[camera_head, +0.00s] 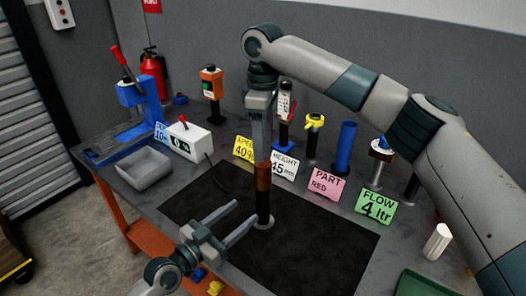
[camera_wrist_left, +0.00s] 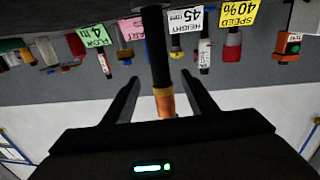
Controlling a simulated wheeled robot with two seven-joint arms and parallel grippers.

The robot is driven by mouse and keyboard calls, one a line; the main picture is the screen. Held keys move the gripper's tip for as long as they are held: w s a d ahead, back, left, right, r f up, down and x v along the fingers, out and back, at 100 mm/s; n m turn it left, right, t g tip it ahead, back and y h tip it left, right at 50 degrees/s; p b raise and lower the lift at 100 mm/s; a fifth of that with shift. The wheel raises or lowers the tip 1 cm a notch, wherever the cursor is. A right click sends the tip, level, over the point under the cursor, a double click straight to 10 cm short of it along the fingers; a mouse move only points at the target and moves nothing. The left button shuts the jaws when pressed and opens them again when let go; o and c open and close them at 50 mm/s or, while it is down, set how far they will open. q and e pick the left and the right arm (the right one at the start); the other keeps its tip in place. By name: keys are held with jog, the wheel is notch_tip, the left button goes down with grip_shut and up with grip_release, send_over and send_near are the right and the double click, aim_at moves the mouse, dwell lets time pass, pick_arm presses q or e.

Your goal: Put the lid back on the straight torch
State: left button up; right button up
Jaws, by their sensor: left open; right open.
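A slim upright post that looks like the straight torch (camera_head: 264,205) stands on a small round grey base on the black mat. Its lower part is black and its upper part is orange-brown (camera_head: 263,176). I cannot tell whether the orange-brown part is the lid. My right gripper (camera_head: 262,158) points straight down at the post's top with its fingers open; the top is hidden there. My left gripper (camera_head: 245,212) is open and level, its fingers towards the post from the lower left. In the left wrist view the post (camera_wrist_left: 157,55) appears upside down between the open fingers (camera_wrist_left: 160,78).
The black mat (camera_head: 320,245) is mostly clear. A grey bin (camera_head: 145,168) and a white switch box (camera_head: 188,140) stand at left. Several sign cards, including a pink one (camera_head: 325,184), and a blue cylinder (camera_head: 345,147) stand behind. A white cylinder (camera_head: 437,242) and green tray (camera_head: 415,284) are at right.

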pick_arm(q)
jog(key=b+v, duration=0.1)
jog(key=v, duration=0.6)
jog(key=shift+b, duration=0.35)
pick_arm(e)
notch_tip(320, 180, down, 2)
jog(key=shift+f, duration=0.1)
pick_arm(q)
jog(key=shift+s+a, duration=0.15)
jog(key=shift+s, duration=0.05)
pick_arm(e)
jog(key=shift+s+a, duration=0.1)
